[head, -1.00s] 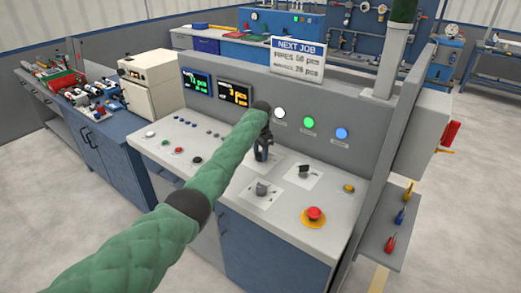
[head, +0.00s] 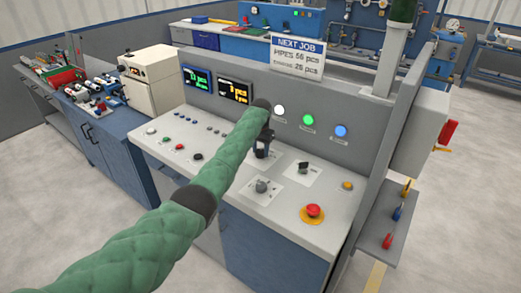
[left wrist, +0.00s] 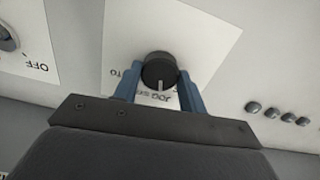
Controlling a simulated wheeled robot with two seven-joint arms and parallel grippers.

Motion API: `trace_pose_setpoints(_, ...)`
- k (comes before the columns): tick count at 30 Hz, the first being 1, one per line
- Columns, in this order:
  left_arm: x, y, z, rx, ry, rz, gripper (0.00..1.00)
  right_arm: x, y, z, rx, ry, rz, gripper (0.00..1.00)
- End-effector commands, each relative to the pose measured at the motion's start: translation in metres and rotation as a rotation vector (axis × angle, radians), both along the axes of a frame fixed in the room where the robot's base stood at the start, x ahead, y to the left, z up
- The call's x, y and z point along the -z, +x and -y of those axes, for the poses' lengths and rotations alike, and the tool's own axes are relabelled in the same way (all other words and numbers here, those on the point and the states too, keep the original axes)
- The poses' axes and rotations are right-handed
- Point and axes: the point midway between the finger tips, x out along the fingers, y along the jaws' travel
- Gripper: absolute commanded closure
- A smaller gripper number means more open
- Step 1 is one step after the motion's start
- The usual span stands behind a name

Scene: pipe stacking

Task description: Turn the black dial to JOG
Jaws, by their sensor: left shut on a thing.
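The black dial (left wrist: 159,68) sits on a white label plate (left wrist: 200,28) in the left wrist view. My left gripper (left wrist: 160,82) has its blue fingers on either side of the dial and is shut on it. The dial's white pointer line faces the bottom of that view, toward upside-down lettering that looks like JOG. Other lettering is partly hidden by the fingers. In the head view my left gripper (head: 263,148) points down at the console, and it hides the dial. My right gripper is not in view.
The console (head: 235,178) carries a grey knob (head: 262,186), a black switch (head: 304,168), a red emergency button (head: 312,211) and several small buttons. White, green (head: 308,120) and blue lamps are on the upright panel behind. Two lit screens stand left of them.

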Motion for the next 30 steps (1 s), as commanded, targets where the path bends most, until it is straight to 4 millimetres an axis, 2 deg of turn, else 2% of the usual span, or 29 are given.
trace_pose_setpoints(4, -0.002, 0.001, 0.000, 0.001, -0.001, 0.003, 0.81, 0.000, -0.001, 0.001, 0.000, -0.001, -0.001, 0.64)
trace_pose_setpoints(5, -0.002, 0.001, 0.000, 0.001, -0.001, 0.004, 0.57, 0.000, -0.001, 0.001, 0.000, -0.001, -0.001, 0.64)
trace_pose_setpoints(8, -0.002, 0.001, 0.000, 0.001, -0.001, 0.003, 0.37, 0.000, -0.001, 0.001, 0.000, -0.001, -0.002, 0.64)
trace_pose_setpoints(20, -0.006, 0.001, 0.000, 0.002, -0.001, 0.003, 0.37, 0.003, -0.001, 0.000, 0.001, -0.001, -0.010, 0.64)
trace_pose_setpoints(21, -0.009, 0.001, 0.000, 0.002, -0.001, 0.004, 0.37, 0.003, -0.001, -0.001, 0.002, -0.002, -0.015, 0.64)
trace_pose_setpoints(24, -0.020, 0.001, 0.000, 0.002, -0.001, 0.004, 0.37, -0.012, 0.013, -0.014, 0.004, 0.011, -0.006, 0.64)
trace_pose_setpoints(30, -0.050, 0.001, 0.001, 0.002, -0.002, 0.005, 0.37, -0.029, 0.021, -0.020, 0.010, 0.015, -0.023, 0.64)
